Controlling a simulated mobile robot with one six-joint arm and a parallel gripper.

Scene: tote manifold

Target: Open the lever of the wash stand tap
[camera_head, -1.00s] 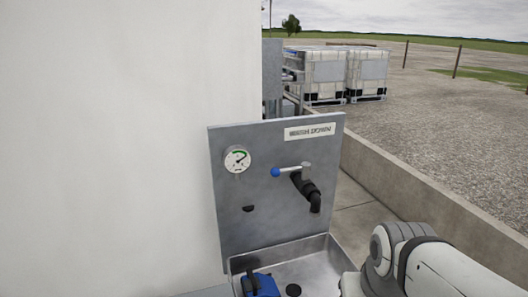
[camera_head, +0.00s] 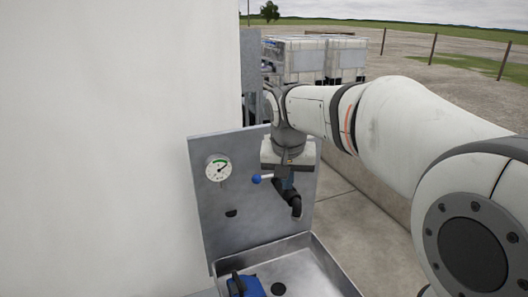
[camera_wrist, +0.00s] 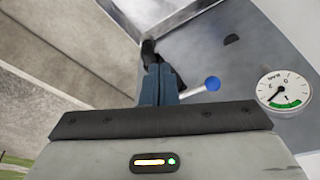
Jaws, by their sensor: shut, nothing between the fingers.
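The wash stand tap (camera_head: 296,207) is black and sits on the grey back panel (camera_head: 212,222). Its lever is a thin rod with a blue ball knob (camera_head: 256,179) that points left in the head view. The knob also shows in the wrist view (camera_wrist: 212,83), to the right of my fingers. My gripper (camera_head: 285,186) hangs down in front of the panel at the tap. In the wrist view my blue-grey fingers (camera_wrist: 161,82) are together and empty, beside the lever rod. They hide part of the tap and lever. I cannot tell whether they touch the lever.
A round gauge (camera_head: 218,168) is on the panel left of the lever. The steel basin (camera_head: 318,262) below holds a blue object (camera_head: 245,286). A white wall (camera_head: 95,150) stands close on the left. White tanks (camera_head: 305,60) stand farther back.

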